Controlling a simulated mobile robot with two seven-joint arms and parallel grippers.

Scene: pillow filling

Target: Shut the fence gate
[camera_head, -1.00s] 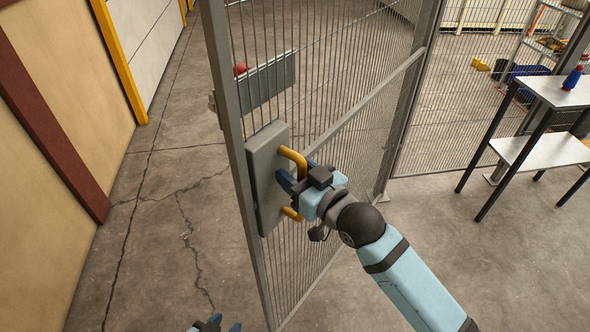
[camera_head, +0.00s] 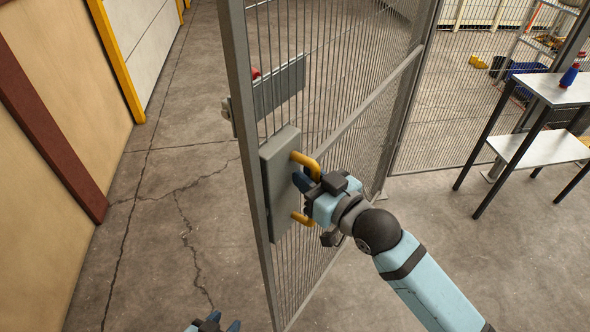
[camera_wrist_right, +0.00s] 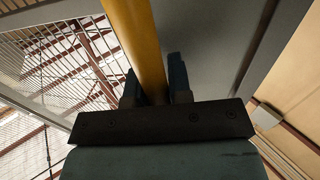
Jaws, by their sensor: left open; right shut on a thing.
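The fence gate (camera_head: 343,131) is a grey wire-mesh panel in a metal frame, standing ajar in the head view. A grey lock plate (camera_head: 281,178) with a yellow handle (camera_head: 303,219) sits by its free edge. My right gripper (camera_head: 306,183) is shut on the handle; in the right wrist view its fingers (camera_wrist_right: 155,85) stand either side of the yellow bar (camera_wrist_right: 138,40). My left gripper (camera_head: 218,323) shows only at the bottom edge, open and empty, apart from the gate.
A mesh fence (camera_head: 465,95) stands behind the gate at right. A small table (camera_head: 535,146) with a blue-and-red bottle (camera_head: 569,77) stands at right. A tan wall (camera_head: 60,125) runs along the left. Cracked concrete floor (camera_head: 165,215) between wall and gate is clear.

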